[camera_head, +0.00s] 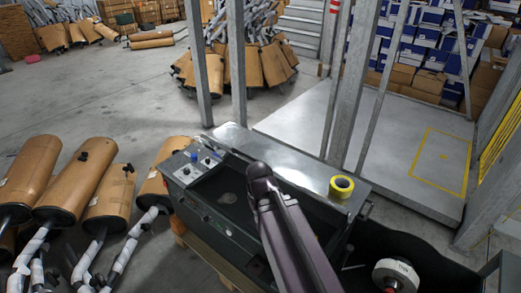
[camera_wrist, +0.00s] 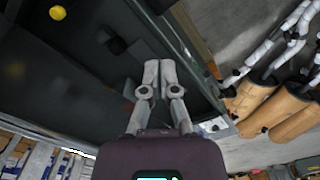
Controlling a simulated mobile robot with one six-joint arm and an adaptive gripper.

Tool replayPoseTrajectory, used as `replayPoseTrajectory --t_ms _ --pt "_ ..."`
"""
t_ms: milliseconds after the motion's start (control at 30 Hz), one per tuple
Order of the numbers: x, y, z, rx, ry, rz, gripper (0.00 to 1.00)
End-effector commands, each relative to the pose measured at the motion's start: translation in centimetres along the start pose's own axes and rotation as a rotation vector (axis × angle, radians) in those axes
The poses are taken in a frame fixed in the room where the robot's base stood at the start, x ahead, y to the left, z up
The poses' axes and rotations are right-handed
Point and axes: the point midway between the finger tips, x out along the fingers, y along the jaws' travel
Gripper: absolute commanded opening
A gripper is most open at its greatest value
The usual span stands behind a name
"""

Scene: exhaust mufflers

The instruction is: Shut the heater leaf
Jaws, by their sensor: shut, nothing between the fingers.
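The dark green machine (camera_head: 240,240), which looks like the heater, stands in the middle of the head view. It has a control panel (camera_head: 199,163) at its left end and a dark recessed area in its top. A grey metal plate (camera_head: 285,158) lies along its far side. I cannot tell for sure which part is the leaf; my arm covers part of the machine. In the wrist view, my gripper (camera_wrist: 158,70) is shut and empty, with its fingertips over a dark surface (camera_wrist: 90,75). Contact cannot be told. The head view does not clearly show the fingers.
A yellow tape roll (camera_head: 342,187) lies on the grey plate. Wrapped mufflers (camera_head: 75,180) lie at left, close to the machine. Metal posts (camera_head: 352,80) rise behind it. A white reel (camera_head: 396,274) sits at the lower right. Grey floor (camera_head: 100,90) is clear at upper left.

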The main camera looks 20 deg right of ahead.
Motion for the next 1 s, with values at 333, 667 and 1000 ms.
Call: replayPoseTrajectory --t_ms 333,667,1000 --pt "0.0 0.0 0.0 0.000 0.000 0.000 0.00" --pt "-1.0 0.2 -1.3 0.036 -0.001 -0.001 0.00" --pt "-6.4 2.1 -9.1 0.288 -0.010 -0.009 0.00"
